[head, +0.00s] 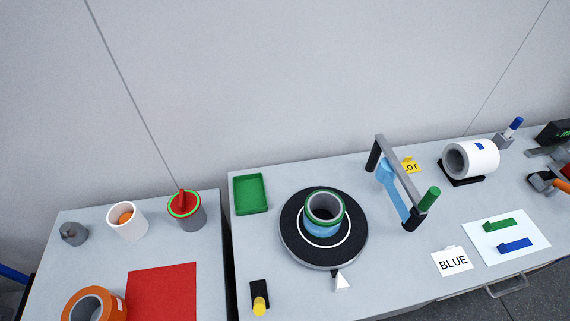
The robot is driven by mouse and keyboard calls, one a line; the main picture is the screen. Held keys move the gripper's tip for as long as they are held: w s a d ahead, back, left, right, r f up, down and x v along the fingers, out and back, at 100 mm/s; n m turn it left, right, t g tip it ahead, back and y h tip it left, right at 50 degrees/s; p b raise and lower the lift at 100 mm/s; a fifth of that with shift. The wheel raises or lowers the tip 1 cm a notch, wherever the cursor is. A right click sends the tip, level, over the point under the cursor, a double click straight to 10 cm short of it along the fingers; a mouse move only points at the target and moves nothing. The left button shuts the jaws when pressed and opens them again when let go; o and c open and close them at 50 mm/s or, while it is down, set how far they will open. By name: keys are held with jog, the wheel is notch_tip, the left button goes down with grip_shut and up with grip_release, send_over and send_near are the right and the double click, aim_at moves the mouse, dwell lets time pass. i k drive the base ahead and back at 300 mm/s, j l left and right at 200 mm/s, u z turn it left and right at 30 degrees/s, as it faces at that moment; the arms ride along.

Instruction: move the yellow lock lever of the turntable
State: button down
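The turntable (289,240) is a round black disc with a white ring line, on the table's left part. A ring-shaped part with a green rim (342,210) and a light blue lower band stands on it. The yellow lock lever (260,304) shows as a yellow knob at the front end of a small black base (259,287), left of and in front of the disc. My gripper is not recognisable in the head view.
A green tray (251,207) lies behind the lever. A grey frame (405,180) with a green-ended handle (430,198) rises right of the turntable. A white card reading BLUE (451,262) lies farther right. A gap separates the left table with its red mat (162,292).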

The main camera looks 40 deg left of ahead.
aim_at(259, 305)
jog(key=k+l+u, duration=0.1)
jog(key=u, duration=0.25)
jog(key=k+l+u, duration=0.1)
jog(key=u, duration=0.3)
jog(key=k+u, duration=0.2)
jog(key=u, duration=0.15)
